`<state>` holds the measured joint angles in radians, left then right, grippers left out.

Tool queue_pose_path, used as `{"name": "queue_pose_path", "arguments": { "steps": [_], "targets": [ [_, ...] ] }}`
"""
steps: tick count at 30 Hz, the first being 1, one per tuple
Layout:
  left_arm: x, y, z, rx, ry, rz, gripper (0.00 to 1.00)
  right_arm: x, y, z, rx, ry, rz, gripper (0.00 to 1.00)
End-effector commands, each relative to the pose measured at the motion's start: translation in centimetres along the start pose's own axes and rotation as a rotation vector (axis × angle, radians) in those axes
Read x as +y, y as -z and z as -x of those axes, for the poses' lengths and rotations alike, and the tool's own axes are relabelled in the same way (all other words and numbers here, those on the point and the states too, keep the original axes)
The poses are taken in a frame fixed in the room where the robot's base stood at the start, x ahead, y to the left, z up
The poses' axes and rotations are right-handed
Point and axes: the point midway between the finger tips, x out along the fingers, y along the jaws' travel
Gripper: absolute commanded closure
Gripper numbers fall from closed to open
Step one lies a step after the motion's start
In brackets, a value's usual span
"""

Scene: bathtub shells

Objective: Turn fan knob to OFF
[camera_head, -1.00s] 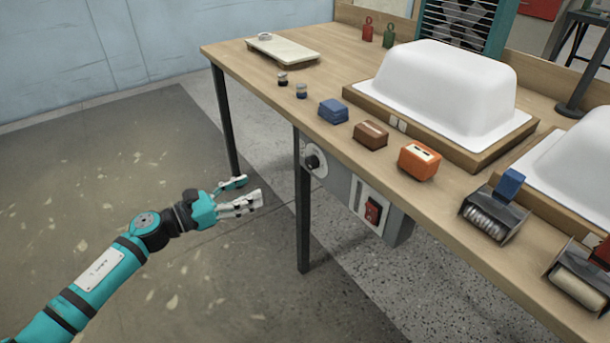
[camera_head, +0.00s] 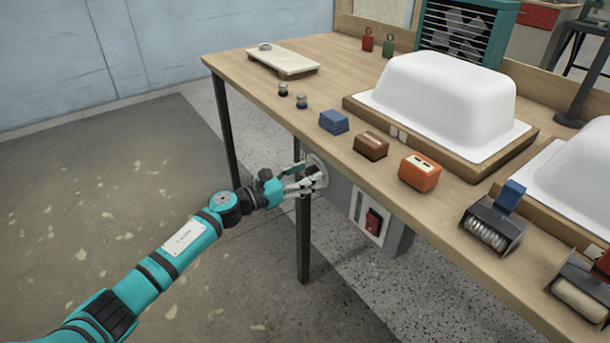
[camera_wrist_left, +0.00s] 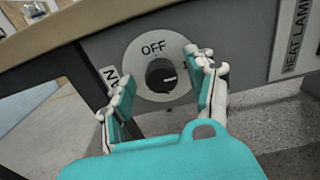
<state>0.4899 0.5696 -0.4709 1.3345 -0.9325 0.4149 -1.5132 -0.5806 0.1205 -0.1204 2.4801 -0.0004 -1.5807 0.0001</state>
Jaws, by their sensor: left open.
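The fan knob (camera_wrist_left: 161,76) is a dark round knob on a pale dial plate (camera_wrist_left: 146,91) marked OFF at the top. Its light pointer mark points to the right, away from OFF. In the left wrist view my left gripper (camera_wrist_left: 164,90) is open, with one finger on each side of the knob. I cannot tell whether the fingers touch it. In the head view my left gripper (camera_head: 312,178) is at the dial under the table's front edge and hides the knob. The fan (camera_head: 465,32) stands at the back of the table. My right gripper is not in view.
A red switch (camera_head: 373,221) sits on the grey panel right of the dial, near a HEAT LAMP label (camera_wrist_left: 298,35). A table leg (camera_head: 303,235) stands just below the gripper. Blocks and white tub shells (camera_head: 445,95) are on the tabletop (camera_head: 235,65).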

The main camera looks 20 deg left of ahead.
Motion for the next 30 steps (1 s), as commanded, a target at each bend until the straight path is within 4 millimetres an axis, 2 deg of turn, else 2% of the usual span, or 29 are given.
{"name": "queue_pose_path", "arguments": {
  "steps": [8,21,30],
  "targets": [
    [-0.02,0.05,-0.17,0.001,0.000,0.000,0.43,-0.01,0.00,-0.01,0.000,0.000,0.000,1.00],
    [-0.01,0.04,-0.14,0.001,0.000,0.001,0.98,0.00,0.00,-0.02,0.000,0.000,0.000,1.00],
    [0.00,-0.01,-0.13,0.001,0.000,0.041,0.98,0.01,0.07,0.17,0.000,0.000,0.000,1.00]
  ]
}}
